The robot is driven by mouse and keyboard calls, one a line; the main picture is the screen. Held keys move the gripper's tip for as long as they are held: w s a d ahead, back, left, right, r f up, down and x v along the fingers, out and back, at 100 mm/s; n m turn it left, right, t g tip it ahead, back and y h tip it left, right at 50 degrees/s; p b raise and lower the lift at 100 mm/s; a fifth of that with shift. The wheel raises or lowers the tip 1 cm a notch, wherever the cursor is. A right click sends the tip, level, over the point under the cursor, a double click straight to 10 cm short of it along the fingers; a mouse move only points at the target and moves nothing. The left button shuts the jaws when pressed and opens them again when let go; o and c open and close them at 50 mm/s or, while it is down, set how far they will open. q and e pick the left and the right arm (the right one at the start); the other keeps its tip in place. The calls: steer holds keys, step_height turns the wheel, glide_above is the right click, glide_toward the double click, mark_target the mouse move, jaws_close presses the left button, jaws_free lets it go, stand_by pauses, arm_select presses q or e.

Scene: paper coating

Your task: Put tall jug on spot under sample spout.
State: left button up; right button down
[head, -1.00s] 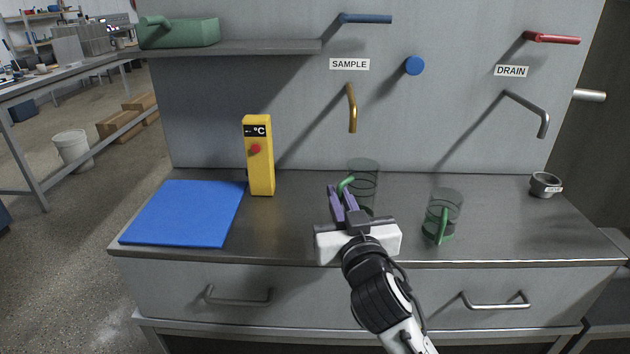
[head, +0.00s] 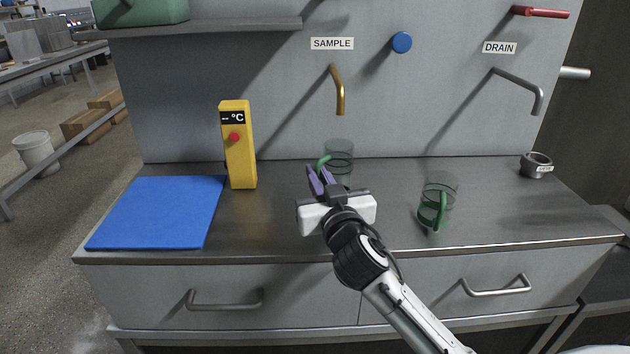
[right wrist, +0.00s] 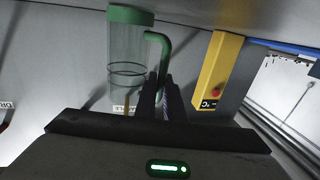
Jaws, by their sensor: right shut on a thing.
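The tall jug (head: 340,152) is clear, with a green handle and, in the right wrist view (right wrist: 126,60), a green base and dark rings. My right gripper (head: 317,176) is shut on its handle. In the right wrist view the fingers (right wrist: 160,98) meet the lower end of the green handle, and the picture is upside down. The jug is upright, below the brass sample spout (head: 339,92) and near the back wall. I cannot tell whether its base touches the counter. The spot under the spout is hidden by the jug and gripper. My left gripper is not in view.
A shorter clear jug (head: 438,187) with a green handle stands to the right. A yellow temperature meter (head: 239,146) and a blue mat (head: 158,212) are on the left. A small dark cup (head: 536,165) sits near the drain spout (head: 520,84). The counter (head: 280,225) is bare in front.

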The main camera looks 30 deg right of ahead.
steer(key=c, duration=2.2)
jaws_free()
steer(key=shift+f, duration=0.1)
steer(key=o, duration=0.3)
steer(key=shift+o, duration=0.2)
steer(key=v, duration=1.2)
steer(key=shift+b, duration=0.3)
